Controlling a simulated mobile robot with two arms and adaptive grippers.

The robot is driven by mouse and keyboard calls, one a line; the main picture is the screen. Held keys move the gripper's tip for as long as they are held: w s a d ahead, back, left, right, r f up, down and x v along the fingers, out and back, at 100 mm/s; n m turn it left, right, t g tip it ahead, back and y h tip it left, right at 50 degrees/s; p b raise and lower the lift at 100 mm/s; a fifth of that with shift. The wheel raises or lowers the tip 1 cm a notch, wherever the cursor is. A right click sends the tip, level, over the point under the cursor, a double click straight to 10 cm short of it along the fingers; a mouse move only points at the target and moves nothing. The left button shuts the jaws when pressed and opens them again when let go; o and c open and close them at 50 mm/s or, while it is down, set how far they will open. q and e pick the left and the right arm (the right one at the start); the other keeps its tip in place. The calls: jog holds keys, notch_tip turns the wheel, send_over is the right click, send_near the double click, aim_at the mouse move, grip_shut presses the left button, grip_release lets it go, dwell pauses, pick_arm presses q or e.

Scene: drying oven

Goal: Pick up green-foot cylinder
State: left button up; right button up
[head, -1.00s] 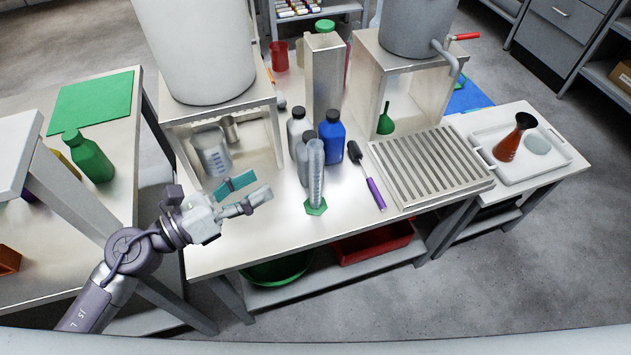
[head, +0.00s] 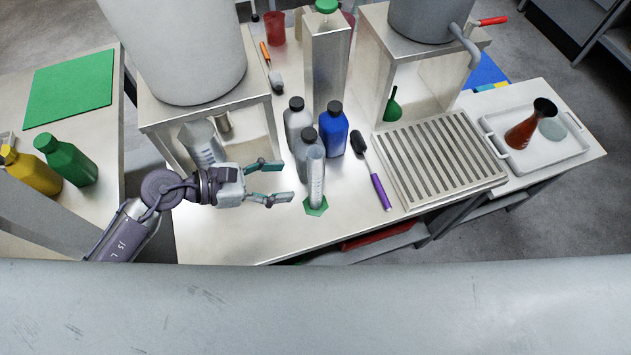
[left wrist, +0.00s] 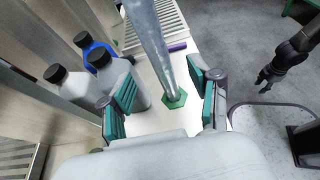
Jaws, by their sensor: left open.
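The green-foot cylinder (head: 316,178) is a tall clear graduated cylinder standing upright on a green hexagonal foot near the front of the steel table. My left gripper (head: 287,181) is open and empty, just to the left of the cylinder in the head view, with its fingers pointing at it. In the left wrist view the cylinder (left wrist: 155,50) rises between and beyond the two open fingers of my left gripper (left wrist: 163,103), apart from both as far as I can tell. Its green foot (left wrist: 175,99) shows on the table. In the left wrist view my right gripper (left wrist: 272,77) hangs off to the right.
Two grey bottles (head: 305,150) and a blue bottle (head: 334,130) stand close behind the cylinder. A purple-handled brush (head: 381,191) lies to its right, beside a slatted steel rack (head: 437,160). Bare table lies in front.

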aim_at(316, 177)
pick_arm(q)
jog(key=p+x, duration=0.2)
jog(key=x, duration=0.6)
jog(key=shift+w+d, duration=0.1)
jog(key=shift+w, duration=0.1)
jog(key=shift+d+f, duration=0.15)
jog(key=shift+d, duration=0.05)
jog(key=shift+c, duration=0.8)
grip_shut()
pick_arm(e)
notch_tip(316, 177, up, 2)
jog(key=shift+r, duration=0.2)
